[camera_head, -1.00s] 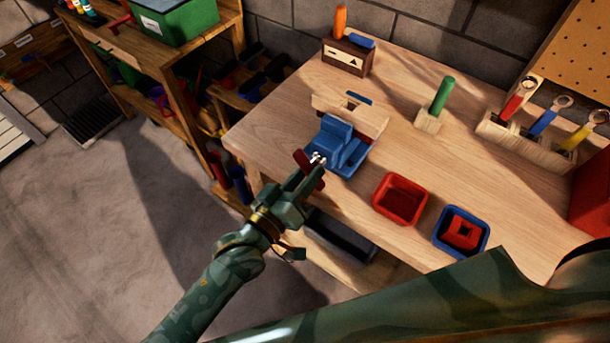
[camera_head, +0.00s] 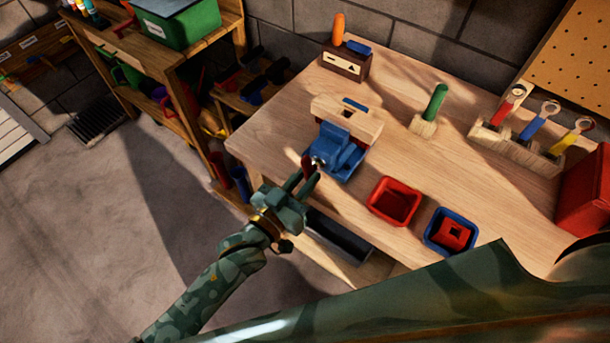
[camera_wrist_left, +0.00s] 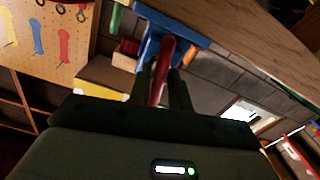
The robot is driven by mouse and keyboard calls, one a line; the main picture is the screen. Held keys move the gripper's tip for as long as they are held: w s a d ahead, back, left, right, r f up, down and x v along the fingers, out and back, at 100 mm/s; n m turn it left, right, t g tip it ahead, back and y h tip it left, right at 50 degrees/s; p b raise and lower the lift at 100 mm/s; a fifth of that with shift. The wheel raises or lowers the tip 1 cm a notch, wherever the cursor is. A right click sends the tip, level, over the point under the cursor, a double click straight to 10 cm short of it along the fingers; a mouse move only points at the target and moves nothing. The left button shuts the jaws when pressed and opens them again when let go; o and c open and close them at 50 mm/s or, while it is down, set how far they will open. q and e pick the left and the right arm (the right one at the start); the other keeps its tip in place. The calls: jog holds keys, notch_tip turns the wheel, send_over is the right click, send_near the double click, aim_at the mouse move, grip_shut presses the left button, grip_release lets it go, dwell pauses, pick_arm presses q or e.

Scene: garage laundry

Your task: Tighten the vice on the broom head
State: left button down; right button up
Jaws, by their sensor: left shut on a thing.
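The blue vice (camera_head: 338,150) is mounted at the near left edge of the wooden workbench. A pale wooden block with a hole, seemingly the broom head (camera_head: 362,127), sits at its jaws; whether the jaws press on it I cannot tell. A blue piece shows behind the block. The vice's red handle (camera_head: 306,167) is at its front. My left gripper (camera_head: 309,185) is shut on this handle. In the left wrist view the red handle (camera_wrist_left: 163,62) runs between the two fingers, with the blue vice (camera_wrist_left: 150,45) beyond. My right gripper is not in view.
A red bin (camera_head: 394,201) and a blue bin (camera_head: 436,243) holding a red piece stand right of the vice. A green-handled tool (camera_head: 434,103), a wooden tool rack (camera_head: 515,148) and a dark block (camera_head: 345,64) stand farther back. Shelves (camera_head: 160,65) are at left.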

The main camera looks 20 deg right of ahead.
pick_arm(q)
jog(key=shift+f, duration=0.1)
jog(key=c, duration=1.4)
grip_release()
jog(key=shift+c, duration=0.2)
jog(key=shift+s+a, duration=0.1)
jog(key=shift+a, duration=0.05)
